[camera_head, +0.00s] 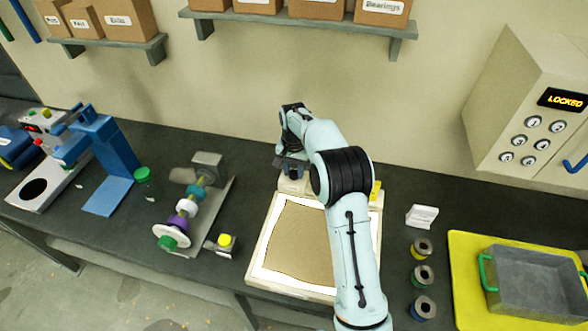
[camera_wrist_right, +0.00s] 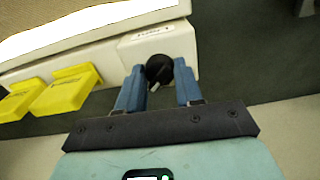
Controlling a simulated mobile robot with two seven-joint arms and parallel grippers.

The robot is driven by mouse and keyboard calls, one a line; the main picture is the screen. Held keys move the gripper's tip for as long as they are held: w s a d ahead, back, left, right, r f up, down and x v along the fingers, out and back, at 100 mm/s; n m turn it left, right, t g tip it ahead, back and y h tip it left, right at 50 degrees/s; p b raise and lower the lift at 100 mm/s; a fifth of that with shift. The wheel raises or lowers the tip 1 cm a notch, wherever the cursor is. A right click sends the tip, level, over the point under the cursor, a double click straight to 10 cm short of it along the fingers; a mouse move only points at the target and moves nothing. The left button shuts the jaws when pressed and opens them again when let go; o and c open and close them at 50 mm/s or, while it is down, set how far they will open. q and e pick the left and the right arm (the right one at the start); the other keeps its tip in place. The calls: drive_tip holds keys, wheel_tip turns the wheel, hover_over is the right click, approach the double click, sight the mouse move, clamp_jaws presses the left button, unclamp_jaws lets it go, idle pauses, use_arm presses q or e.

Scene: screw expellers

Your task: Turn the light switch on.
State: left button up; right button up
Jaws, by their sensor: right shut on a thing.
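The light switch is a black round knob (camera_wrist_right: 159,69) with a small pale pointer, on a cream housing with a printed label, in the right wrist view. My right gripper (camera_wrist_right: 158,76) has its blue fingers on either side of the knob and is shut on it. In the head view the right gripper (camera_head: 291,165) is at the back edge of the light box (camera_head: 258,262), and the knob is hidden there. The light box's panel shows bright white around a brown sheet (camera_head: 312,243). My left gripper is not in view.
Two yellow blocks (camera_wrist_right: 67,90) sit beside the housing. A screw-like assembly (camera_head: 187,207) and a blue press (camera_head: 105,145) stand left. Several ringed spools (camera_head: 422,276), a white holder (camera_head: 422,216) and a grey tray (camera_head: 530,285) on a yellow mat (camera_head: 466,300) lie right.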

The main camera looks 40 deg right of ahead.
sight(294, 170)
drive_tip(key=shift+m, duration=1.1)
drive_tip(key=o, duration=1)
drive_tip(key=shift+o, duration=0.2)
wheel_tip(294, 170, up, 14)
drive_tip(key=shift+f, duration=0.25)
drive_tip(key=shift+f, duration=0.1)
